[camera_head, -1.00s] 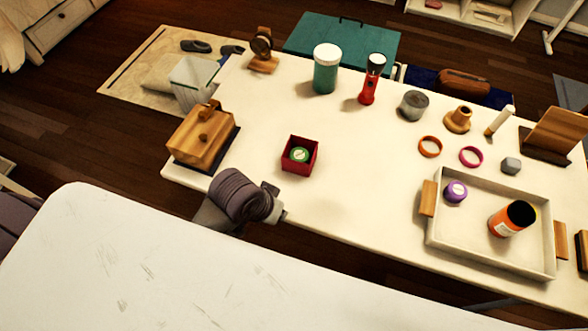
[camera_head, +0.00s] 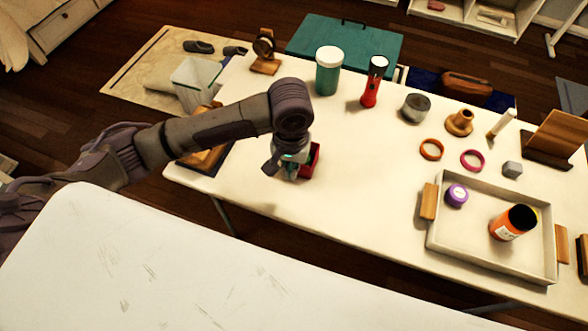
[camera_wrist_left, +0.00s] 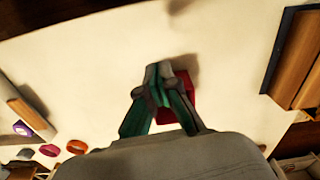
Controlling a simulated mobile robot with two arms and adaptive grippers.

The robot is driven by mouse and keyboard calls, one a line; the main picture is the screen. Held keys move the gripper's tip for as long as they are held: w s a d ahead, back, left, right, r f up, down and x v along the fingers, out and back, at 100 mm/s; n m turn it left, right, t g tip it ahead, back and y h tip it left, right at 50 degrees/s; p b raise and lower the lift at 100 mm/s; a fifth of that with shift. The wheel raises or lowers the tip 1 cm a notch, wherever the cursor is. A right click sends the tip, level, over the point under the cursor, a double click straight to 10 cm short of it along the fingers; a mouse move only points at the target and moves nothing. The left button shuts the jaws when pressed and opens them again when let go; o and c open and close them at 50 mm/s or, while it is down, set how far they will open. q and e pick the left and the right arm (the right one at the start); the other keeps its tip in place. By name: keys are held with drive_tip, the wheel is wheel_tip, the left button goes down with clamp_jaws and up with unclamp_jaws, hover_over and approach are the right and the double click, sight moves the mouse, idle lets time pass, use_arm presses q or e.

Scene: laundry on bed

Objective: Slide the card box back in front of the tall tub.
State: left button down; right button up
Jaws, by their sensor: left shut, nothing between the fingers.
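The card box, a small dark red open box (camera_head: 313,160), sits on the white table toward its front edge. It stands nearer the front than the tall tub (camera_head: 328,72), which is teal with a white lid at the back of the table. My left gripper (camera_head: 288,174) points down at the left side of the box in the head view, with its fingers shut and empty. It hides much of the box and its contents. In the left wrist view, the red box (camera_wrist_left: 188,110) shows behind the fingers (camera_wrist_left: 158,72); I cannot tell whether they touch. My right gripper is not in view.
A red flashlight (camera_head: 372,82) stands right of the tub. A grey tin (camera_head: 415,107) and rings (camera_head: 431,149) lie further right, with a white tray (camera_head: 485,259) at the front right. A wooden box (camera_head: 205,160) is partly hidden behind my arm. Table between box and tub is clear.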

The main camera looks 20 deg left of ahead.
sight(296, 181)
use_arm(q)
wheel_tip(296, 181, down, 9)
drive_tip(key=shift+r, duration=0.1)
drive_tip(key=shift+w, duration=1.25)
drive_tip(key=shift+w+a, duration=0.1)
drive_tip(key=shift+w, duration=0.65)
